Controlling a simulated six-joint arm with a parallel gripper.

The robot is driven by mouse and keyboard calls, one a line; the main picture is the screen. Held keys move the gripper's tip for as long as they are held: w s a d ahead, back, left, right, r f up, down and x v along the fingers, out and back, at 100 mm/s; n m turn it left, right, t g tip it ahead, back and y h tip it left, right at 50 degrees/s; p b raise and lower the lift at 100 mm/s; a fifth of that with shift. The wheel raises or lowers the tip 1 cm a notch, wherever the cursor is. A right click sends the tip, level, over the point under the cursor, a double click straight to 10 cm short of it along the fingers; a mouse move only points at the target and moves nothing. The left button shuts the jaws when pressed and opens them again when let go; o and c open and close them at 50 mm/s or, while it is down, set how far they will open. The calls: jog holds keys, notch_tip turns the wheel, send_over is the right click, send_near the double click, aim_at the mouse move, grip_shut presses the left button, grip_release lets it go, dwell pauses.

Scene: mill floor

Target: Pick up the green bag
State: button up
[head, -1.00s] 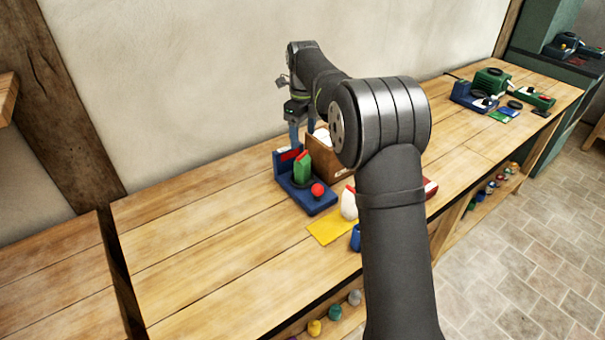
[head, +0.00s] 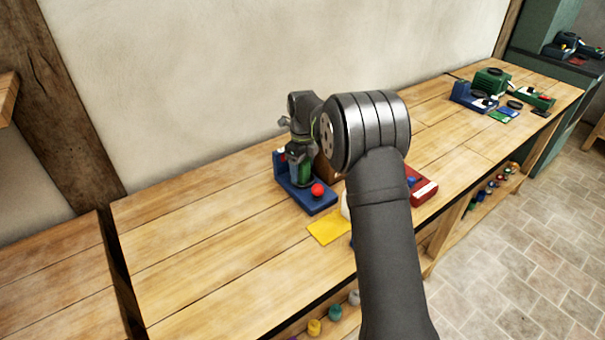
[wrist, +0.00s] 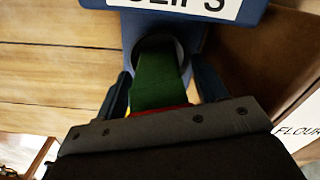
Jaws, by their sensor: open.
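The green bag (wrist: 158,78) stands on a blue device (wrist: 130,30) with a round dark plate, in the wrist view. In the head view the bag (head: 304,172) is partly hidden by my gripper, and the blue device (head: 311,201) has a red ball-shaped knob at its front. My gripper (wrist: 163,90) is open, with one finger on each side of the bag. I cannot tell whether the fingers touch it. In the head view my gripper (head: 301,170) points down over the device.
A wooden box (head: 325,168) stands right beside the blue device, partly behind my arm. A yellow sheet (head: 328,229) lies in front. A red device (head: 424,187) is to the right. The bench's left part is clear.

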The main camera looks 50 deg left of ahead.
jog(key=c, duration=1.2)
jog(key=shift+r, duration=0.1)
